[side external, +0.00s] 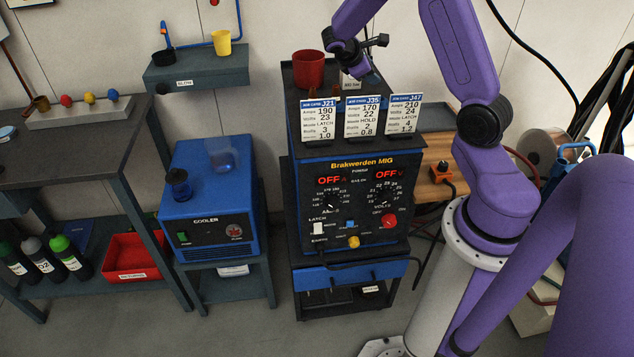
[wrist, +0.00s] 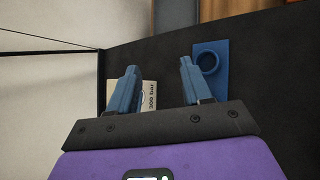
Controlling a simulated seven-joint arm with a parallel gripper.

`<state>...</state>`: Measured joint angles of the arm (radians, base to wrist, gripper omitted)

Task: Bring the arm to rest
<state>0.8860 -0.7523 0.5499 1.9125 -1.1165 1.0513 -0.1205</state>
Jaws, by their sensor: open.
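My gripper (side external: 356,62) is above the top of the Brakwerden MIG welder (side external: 350,170), just right of a red cup (side external: 309,70). In the side view its fingers are largely hidden behind the wrist and the cards. In the wrist view my gripper (wrist: 158,66) shows two blue fingers spread apart with nothing held between them. Beneath them is a dark surface with a pale label (wrist: 148,96) partly behind the left finger. A blue plate with a ring (wrist: 208,62) lies beyond the right finger.
Three job cards (side external: 363,117) stand along the welder's front top edge. A blue cooler (side external: 208,200) stands to the left. A wall shelf (side external: 197,75) holds a yellow cup (side external: 222,43). A workbench (side external: 60,150) is at far left. Open floor lies in front.

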